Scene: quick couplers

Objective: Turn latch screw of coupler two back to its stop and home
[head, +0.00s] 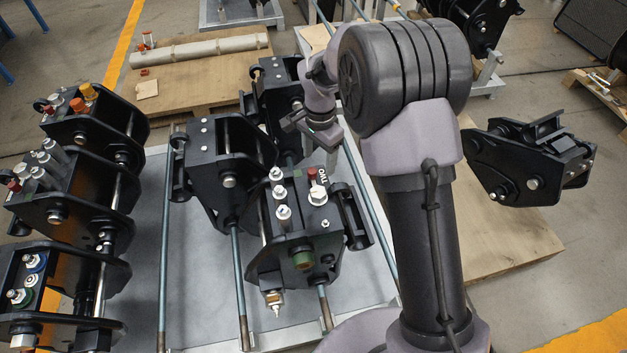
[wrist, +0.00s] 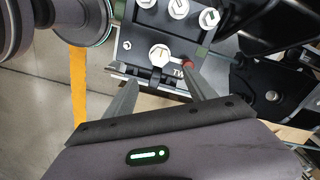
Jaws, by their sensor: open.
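Coupler two (head: 290,240) is a black block on the grey-topped stand, with white lettering partly readable as "TW" in the wrist view. A silver hex-headed screw (head: 318,195), which appears to be the latch screw, sits near that lettering beside a red piece (head: 312,173). In the wrist view the screw (wrist: 160,55) has a dark line on its head, and the red piece (wrist: 188,63) is to its right. My gripper (wrist: 160,76) is open and empty, its two fingers apart below the screw head in the picture. Contact cannot be told. In the head view my gripper (head: 322,138) is above and behind the coupler.
Several more silver fittings (head: 283,212) stand on the same block. Other black couplers (head: 225,160) are close behind and left. A row of couplers (head: 70,200) stands far left. Another black coupler (head: 530,165) is on a pallet at right.

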